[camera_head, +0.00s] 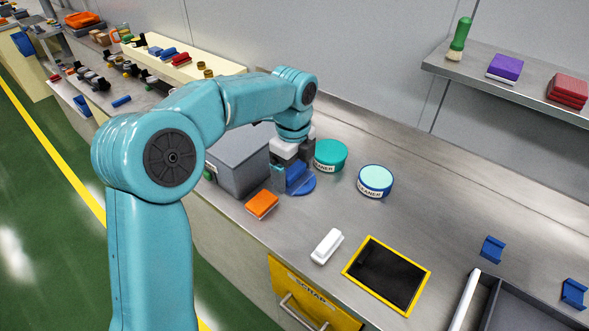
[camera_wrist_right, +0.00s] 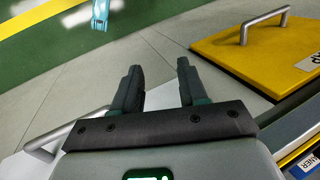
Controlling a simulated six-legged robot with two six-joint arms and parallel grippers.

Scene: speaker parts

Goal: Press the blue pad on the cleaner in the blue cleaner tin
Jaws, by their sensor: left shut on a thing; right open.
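The blue cleaner tin (camera_head: 375,180) stands upright on the steel counter, with a pale blue-green top surface inside a blue rim. My left gripper (camera_head: 294,160) is left of it, shut on the blue pad (camera_head: 296,178). The fingers and the pad's upper part are partly hidden. My right gripper (camera_wrist_right: 157,72) shows only in the right wrist view, open and empty, over the floor and cabinet front.
A green cleaner tin (camera_head: 330,155) stands between my left gripper and the blue tin. A yellow-framed scrap opening (camera_head: 425,272) is at the front.

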